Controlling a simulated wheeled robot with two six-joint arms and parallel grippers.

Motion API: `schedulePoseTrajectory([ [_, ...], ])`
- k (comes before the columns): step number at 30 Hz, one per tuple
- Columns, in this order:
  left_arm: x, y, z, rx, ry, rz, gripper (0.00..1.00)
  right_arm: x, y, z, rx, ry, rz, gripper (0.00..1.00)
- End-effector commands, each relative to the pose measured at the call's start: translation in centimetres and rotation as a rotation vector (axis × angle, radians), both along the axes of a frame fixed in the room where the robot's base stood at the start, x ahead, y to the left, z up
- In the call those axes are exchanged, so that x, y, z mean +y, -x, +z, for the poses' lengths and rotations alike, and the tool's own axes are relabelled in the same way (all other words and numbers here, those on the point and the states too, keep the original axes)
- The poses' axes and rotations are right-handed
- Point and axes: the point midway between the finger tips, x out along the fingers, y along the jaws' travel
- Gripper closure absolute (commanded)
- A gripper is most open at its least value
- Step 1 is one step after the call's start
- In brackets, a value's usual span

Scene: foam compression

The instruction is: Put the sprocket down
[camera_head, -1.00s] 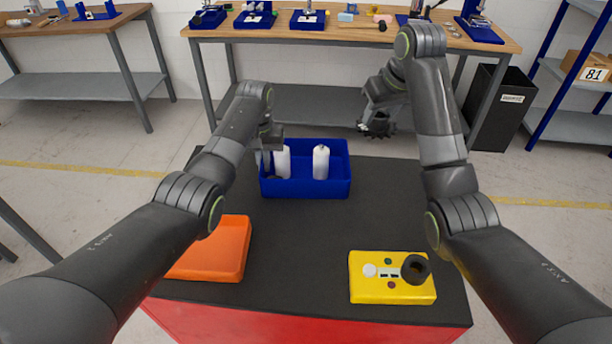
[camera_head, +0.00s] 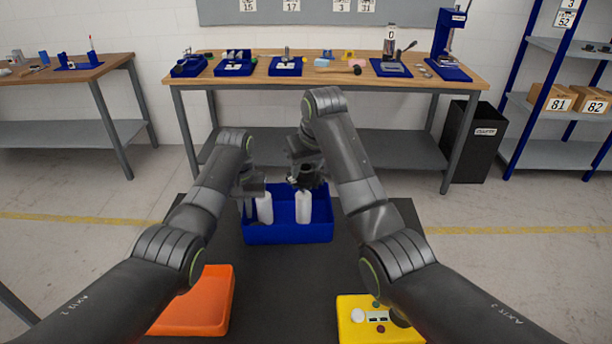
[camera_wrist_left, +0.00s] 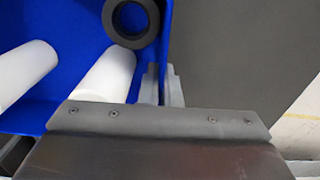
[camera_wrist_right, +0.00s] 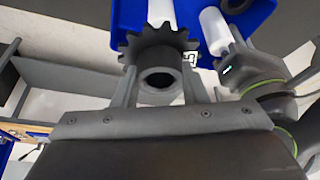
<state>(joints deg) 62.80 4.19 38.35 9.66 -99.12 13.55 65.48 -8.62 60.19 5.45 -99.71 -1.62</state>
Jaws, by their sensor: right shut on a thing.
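The sprocket (camera_head: 307,178) is a dark toothed wheel with a round hub. My right gripper (camera_wrist_right: 158,92) is shut on its hub, which shows a round hole in the right wrist view. In the head view it is at the blue bin's far side, above the right white cylinder (camera_head: 303,206); the exact height is unclear. My left gripper (camera_head: 254,192) is at the bin's left side.
The blue bin (camera_head: 288,234) holds two white cylinders and a dark ring (camera_wrist_left: 132,20). An orange tray (camera_head: 205,302) lies front left. A yellow box with buttons (camera_head: 375,330) lies front right, partly behind my right arm. The dark tabletop (camera_head: 285,285) between them is clear.

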Motion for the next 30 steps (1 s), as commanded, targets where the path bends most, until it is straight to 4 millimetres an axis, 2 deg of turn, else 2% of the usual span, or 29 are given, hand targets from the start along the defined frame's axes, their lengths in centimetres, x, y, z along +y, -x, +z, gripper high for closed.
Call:
schedulePoseTrajectory([
  [3,0.0,0.0,0.1,0.0,0.0,-0.001,1.0,0.0,0.0,-1.9,0.003,-0.001,0.001,0.98],
  [5,0.0,0.0,0.1,0.0,0.0,-0.001,1.0,0.0,0.0,-2.3,0.0,0.0,0.001,0.98],
  [27,0.0,0.0,0.1,-0.001,0.0,-0.001,1.0,0.0,0.0,-3.5,-0.001,0.0,0.001,0.98],
  [28,0.0,0.0,0.1,-0.001,0.0,-0.001,1.0,0.0,0.0,-3.6,0.002,0.0,0.0,0.57],
  [30,0.0,0.0,0.1,-0.001,0.0,-0.001,1.0,0.0,0.0,-3.6,0.001,0.0,0.0,0.48],
])
